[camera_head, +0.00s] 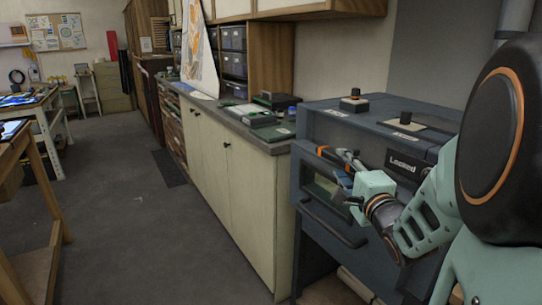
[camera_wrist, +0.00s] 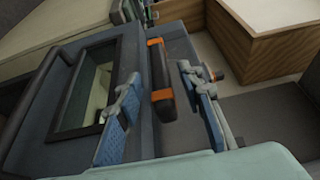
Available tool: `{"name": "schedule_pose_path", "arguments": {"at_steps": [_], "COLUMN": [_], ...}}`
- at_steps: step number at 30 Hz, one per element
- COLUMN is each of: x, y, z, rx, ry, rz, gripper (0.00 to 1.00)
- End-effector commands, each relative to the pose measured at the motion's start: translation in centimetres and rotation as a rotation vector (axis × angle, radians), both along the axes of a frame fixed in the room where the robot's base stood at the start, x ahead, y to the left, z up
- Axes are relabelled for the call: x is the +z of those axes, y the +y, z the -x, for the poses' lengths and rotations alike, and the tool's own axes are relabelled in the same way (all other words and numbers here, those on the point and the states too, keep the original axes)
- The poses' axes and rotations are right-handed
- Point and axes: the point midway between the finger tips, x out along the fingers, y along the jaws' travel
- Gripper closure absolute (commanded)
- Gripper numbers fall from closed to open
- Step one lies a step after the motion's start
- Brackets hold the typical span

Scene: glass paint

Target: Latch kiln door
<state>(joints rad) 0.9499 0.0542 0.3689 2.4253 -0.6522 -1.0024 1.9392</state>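The kiln (camera_head: 345,120) is a dark blue-grey cabinet on the right in the head view. Its door (camera_head: 312,208) has a small window and looks closed; the window also shows in the wrist view (camera_wrist: 88,88). A display reading "Locked" (camera_head: 403,164) is on the kiln front. The latch handle (camera_wrist: 160,72), a dark bar with orange bands, is near the door's upper part; it shows partly in the head view (camera_head: 330,155). My gripper (camera_wrist: 158,80) is open, with one finger on each side of the handle. Contact with the handle cannot be told.
A bar handle (camera_head: 335,228) crosses the door low down. A counter (camera_head: 240,135) with cabinets and small boxes adjoins the kiln on the left. Knobs (camera_head: 355,93) sit on the kiln top. The floor (camera_head: 130,220) to the left is clear, with wooden tables (camera_head: 25,170) beyond.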

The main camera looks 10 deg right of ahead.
Motion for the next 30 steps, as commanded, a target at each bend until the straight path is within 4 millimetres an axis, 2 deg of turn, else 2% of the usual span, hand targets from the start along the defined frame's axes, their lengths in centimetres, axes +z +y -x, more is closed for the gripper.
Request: {"name": "schedule_pose_path", "arguments": {"at_steps": [3, 9, 20, 30], "x": [-0.2, -0.1, 0.0, 0.0], "y": [-0.1, -0.1, -0.2, -0.2], "z": [-2.3, -4.4, -4.9, -4.9], "rx": [0.002, 0.001, 0.000, 0.000], "ry": [0.000, -0.001, 0.000, 0.000], "rz": [-0.002, -0.001, 0.000, 0.001], "gripper": [0.65, 0.65, 0.65, 1.00]}}
